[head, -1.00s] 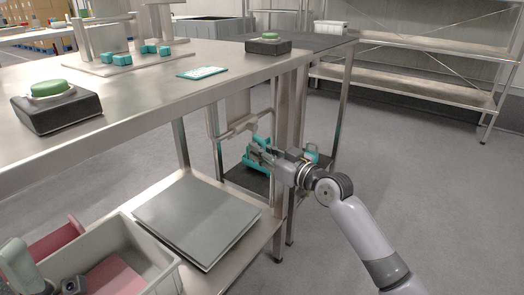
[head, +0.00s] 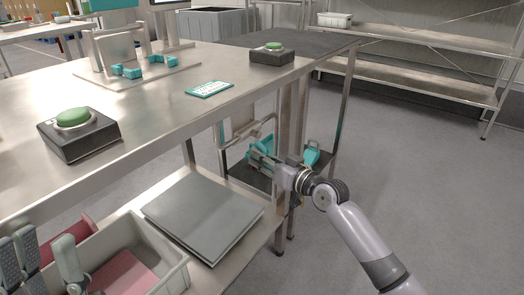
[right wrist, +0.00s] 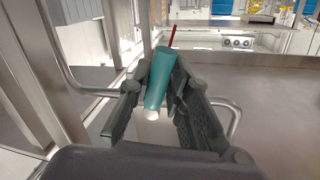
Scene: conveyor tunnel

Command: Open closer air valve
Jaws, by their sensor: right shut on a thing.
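My right gripper (head: 259,159) is under the right end of the steel bench, beside a bent metal pipe (head: 243,135). In the right wrist view its ribbed fingers (right wrist: 157,88) are closed about a teal cylinder (right wrist: 160,72) with a thin red rod (right wrist: 172,36) at its top and a pale tip below. I take this to be the valve's handle; no valve label is readable. In the head view the fingers largely hide it. My left gripper (head: 48,243) is at the lower left, its dark fingers spread apart above a grey bin.
Two green buttons on black boxes (head: 78,133) (head: 271,54), a teal card (head: 209,89) and a fixture with teal blocks (head: 126,71) are on the bench. A grey plate (head: 203,215) and the bin (head: 172,266) are on the lower shelf. The floor at right is clear.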

